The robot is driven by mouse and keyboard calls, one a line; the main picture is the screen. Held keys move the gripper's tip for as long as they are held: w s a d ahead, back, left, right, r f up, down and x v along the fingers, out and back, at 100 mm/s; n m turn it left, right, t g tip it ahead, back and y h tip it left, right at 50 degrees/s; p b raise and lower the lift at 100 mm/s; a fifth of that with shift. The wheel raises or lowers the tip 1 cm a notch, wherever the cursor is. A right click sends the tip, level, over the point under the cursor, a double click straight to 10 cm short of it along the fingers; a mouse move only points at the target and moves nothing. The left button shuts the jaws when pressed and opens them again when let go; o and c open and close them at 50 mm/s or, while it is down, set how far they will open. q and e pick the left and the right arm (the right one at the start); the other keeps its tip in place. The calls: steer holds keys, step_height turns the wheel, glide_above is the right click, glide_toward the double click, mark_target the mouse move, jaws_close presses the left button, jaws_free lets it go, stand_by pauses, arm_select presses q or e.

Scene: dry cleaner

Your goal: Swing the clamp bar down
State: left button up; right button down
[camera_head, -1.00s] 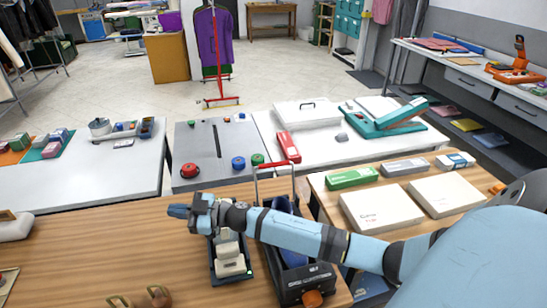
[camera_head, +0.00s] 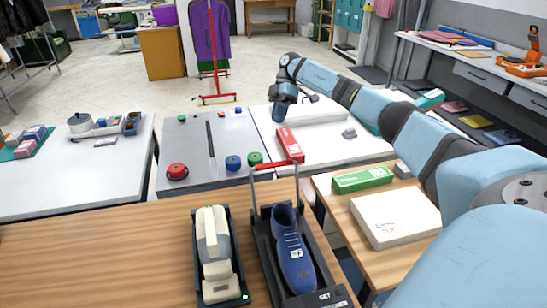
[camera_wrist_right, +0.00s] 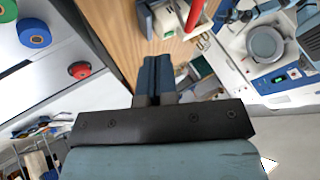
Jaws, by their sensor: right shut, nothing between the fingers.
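The red clamp bar (camera_head: 277,165) tops an upright metal frame at the back of a black press (camera_head: 262,236). A blue shoe (camera_head: 293,262) lies in the press, toe toward me. The bar stands raised behind the shoe, not over it. My right gripper (camera_head: 280,117) is beyond the bar, above the far tables and apart from the bar. In the right wrist view its blue fingers (camera_wrist_right: 158,74) are shut together and empty, and a red bar-like piece (camera_wrist_right: 195,14) shows past them. My left gripper is not in view.
A black tray with a cream device (camera_head: 214,240) stands left of the press. A green box (camera_head: 362,179) and a white box (camera_head: 394,217) lie on the right table. A red box (camera_head: 290,145) lies beyond the bar. The wooden table's left part is clear.

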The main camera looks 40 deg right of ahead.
arm_select(q)
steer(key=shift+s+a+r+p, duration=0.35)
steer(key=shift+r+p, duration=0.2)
steer(key=shift+p, duration=0.45)
arm_select(e)
steer(key=s+a+f, duration=0.6)
steer(key=a+f, duration=0.1)
steer(key=a, duration=0.1)
steer(key=shift+f, duration=0.3)
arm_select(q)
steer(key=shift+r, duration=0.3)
arm_select(e)
steer(key=shift+r, duration=0.1)
